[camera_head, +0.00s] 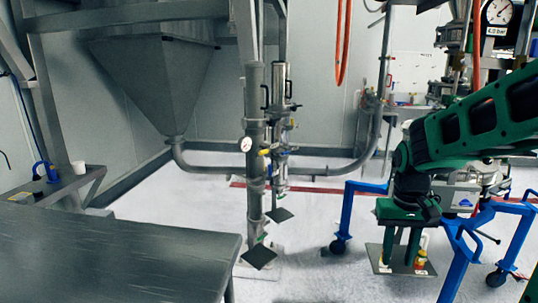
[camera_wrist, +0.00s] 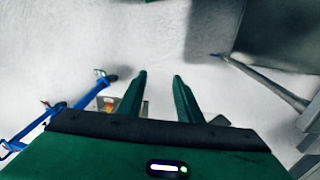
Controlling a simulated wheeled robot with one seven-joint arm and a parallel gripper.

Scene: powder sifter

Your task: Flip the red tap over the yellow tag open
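A small fitting with red (camera_head: 422,253) and yellow (camera_head: 420,262) parts stands on a grey plate (camera_head: 374,258) in the head view. It is too small to tell tap from tag or how the tap is turned. My gripper (camera_head: 400,262) points down in front of the plate, its fingers just left of the fitting in the picture; the depth between them is unclear.
A blue wheeled frame (camera_head: 452,270) stands around the plate, close to my arm. A dark table (camera_head: 110,255) fills the lower left. Vertical pipes (camera_head: 254,150) with a gauge and a hopper (camera_head: 155,85) stand behind. White floor between table and frame is mostly clear.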

